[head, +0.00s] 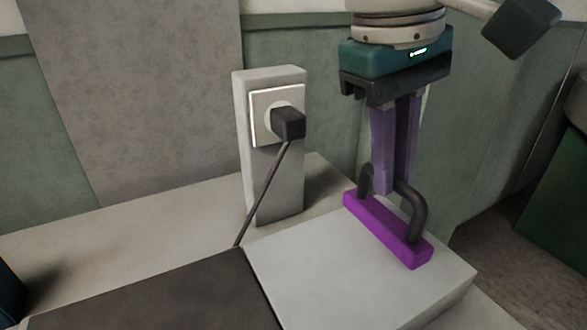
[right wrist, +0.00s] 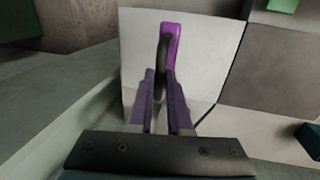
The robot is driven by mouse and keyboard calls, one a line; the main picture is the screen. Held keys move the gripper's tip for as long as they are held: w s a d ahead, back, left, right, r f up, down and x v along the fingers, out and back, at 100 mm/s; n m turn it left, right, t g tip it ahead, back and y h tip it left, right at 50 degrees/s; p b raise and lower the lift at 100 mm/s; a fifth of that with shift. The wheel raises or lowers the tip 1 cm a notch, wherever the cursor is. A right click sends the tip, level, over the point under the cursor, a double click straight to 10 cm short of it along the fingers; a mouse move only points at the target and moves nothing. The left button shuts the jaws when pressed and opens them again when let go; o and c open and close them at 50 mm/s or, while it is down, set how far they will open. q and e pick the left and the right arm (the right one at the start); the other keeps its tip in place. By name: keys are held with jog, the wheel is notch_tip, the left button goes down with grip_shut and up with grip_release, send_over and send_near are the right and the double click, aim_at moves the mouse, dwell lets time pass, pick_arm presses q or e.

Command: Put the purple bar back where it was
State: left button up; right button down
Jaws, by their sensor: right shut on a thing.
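The purple bar (head: 388,231) has a dark arched handle (head: 415,205) on top. It is at the right part of a pale slab (head: 330,270), on or just above its surface; I cannot tell which. My right gripper (head: 390,188) points down over the bar, its purple fingers shut on the handle. In the right wrist view the bar (right wrist: 172,42) lies beyond the fingertips (right wrist: 160,82), with the handle between them. My left gripper is not in view.
A white post with a socket and black plug (head: 288,122) stands left of the bar, its cable (head: 262,195) running down to the slab's edge. A dark panel (head: 190,295) adjoins the slab at left. A green item (right wrist: 283,5) shows in the right wrist view.

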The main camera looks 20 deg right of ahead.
aim_at(381, 217)
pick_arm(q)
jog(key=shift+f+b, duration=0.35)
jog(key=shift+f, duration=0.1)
pick_arm(e)
jog(key=shift+a+x, duration=0.25)
jog(key=shift+x, duration=0.9)
jog(key=shift+a+x, duration=0.25)
jog(key=shift+x, duration=0.9)
jog(key=shift+a+x, duration=0.2)
jog(key=shift+x, duration=0.95)
jog(key=shift+f, duration=0.35)
jog(key=c, duration=0.8)
grip_release()
jog(key=shift+c, duration=0.2)
jog(key=shift+r, duration=0.15)
